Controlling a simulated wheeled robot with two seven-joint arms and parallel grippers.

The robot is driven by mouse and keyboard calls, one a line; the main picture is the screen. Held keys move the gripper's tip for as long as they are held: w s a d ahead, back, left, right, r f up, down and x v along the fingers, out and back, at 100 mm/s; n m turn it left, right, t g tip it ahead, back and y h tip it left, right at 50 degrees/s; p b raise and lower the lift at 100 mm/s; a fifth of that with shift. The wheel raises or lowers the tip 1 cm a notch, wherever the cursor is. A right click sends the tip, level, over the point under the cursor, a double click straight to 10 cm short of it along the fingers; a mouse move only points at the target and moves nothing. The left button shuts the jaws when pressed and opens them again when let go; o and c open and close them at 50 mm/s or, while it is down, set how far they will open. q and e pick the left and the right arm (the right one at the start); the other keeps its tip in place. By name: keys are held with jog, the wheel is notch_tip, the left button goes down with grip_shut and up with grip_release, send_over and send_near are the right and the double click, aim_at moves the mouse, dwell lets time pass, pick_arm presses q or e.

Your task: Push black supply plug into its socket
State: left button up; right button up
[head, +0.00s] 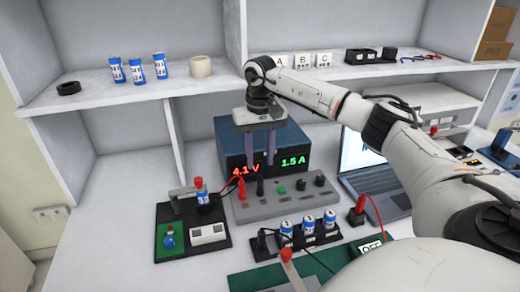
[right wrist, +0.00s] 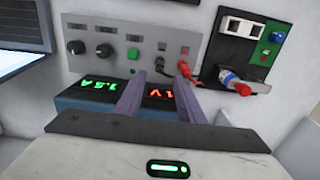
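The black supply plug (head: 260,187) stands on the grey sloped panel of the power supply, just right of the red plug (head: 241,191). It also shows in the right wrist view (right wrist: 160,65), with a dark lead. How deep it sits in its socket I cannot tell. My right gripper (head: 260,166) points down in front of the blue supply box, above and behind the black plug. Its two purple fingers are apart with nothing between them; in the right wrist view the fingertips (right wrist: 158,80) frame the black plug. My left gripper is not in view.
The supply (head: 228,133) reads 4.1 V and 1.5 A. A black board with a clamped battery (head: 204,199) stands at left, and a battery holder (head: 308,243) in front. A laptop (head: 366,165) and red plug (head: 357,213) are at right. A shelf (head: 115,96) runs behind.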

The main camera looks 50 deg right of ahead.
notch_tip(320, 180, up, 4)
jog(key=shift+f, duration=0.1)
dwell(0.7)
